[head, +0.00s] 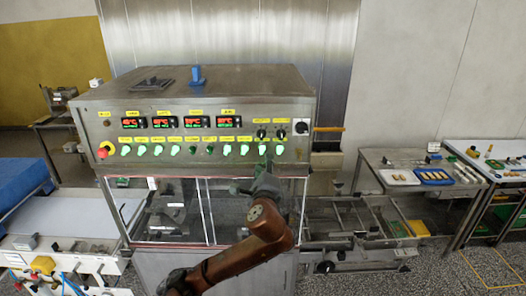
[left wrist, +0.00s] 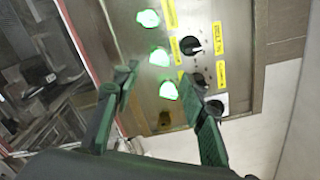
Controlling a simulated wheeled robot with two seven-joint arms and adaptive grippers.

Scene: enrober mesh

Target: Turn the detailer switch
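The control panel (head: 200,132) has a lower row of green-lit switches (head: 174,150) with yellow labels too small to read. Two black rotary knobs (head: 261,133) sit at its upper right. I cannot tell by label which one is the detailer switch. My left gripper (head: 264,168) is in front of the panel's lower right. In the left wrist view its fingers (left wrist: 158,72) are spread apart with nothing held between them. Green-lit switches (left wrist: 159,57) and a black knob (left wrist: 190,46) show beyond the fingertips; the right finger partly covers another knob. My right gripper is not in view.
A red emergency button (head: 103,152) is at the panel's left end. Clear guard windows (head: 180,210) sit below the panel. A blue object (head: 197,76) stands on top of the machine. A conveyor (head: 70,218) is at left; tables with a blue tray (head: 432,177) are at right.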

